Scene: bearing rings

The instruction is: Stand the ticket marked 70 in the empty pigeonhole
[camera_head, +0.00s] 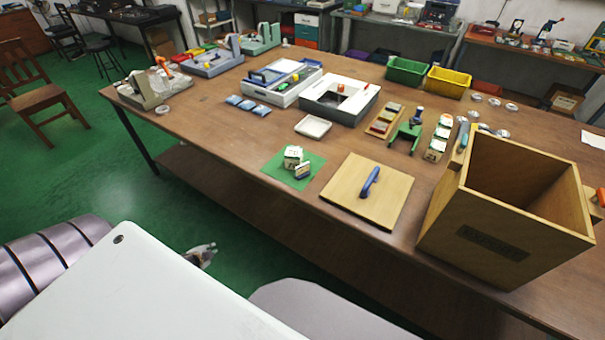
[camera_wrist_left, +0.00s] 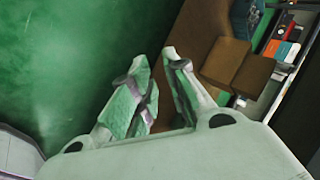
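A green square mat (camera_head: 279,172) lies near the front edge of the table. On it stand a white block (camera_head: 293,154) with dark marks and a smaller pale piece (camera_head: 302,171). Their marks are too small to read surely, so I cannot tell which is the ticket marked 70. I cannot make out the empty pigeonhole surely. My left gripper (camera_head: 203,254) is beyond the table's front edge, over the green floor, apart from the mat. In the left wrist view its fingers (camera_wrist_left: 158,68) are apart with nothing between them. My right gripper does not show.
A large wooden box (camera_head: 490,235) stands at the right front, beside a wooden board (camera_head: 392,194) with a blue handle. Narrow racks (camera_head: 384,121) and a green stand (camera_head: 406,134) are behind. A white tray (camera_head: 313,126) lies behind the mat.

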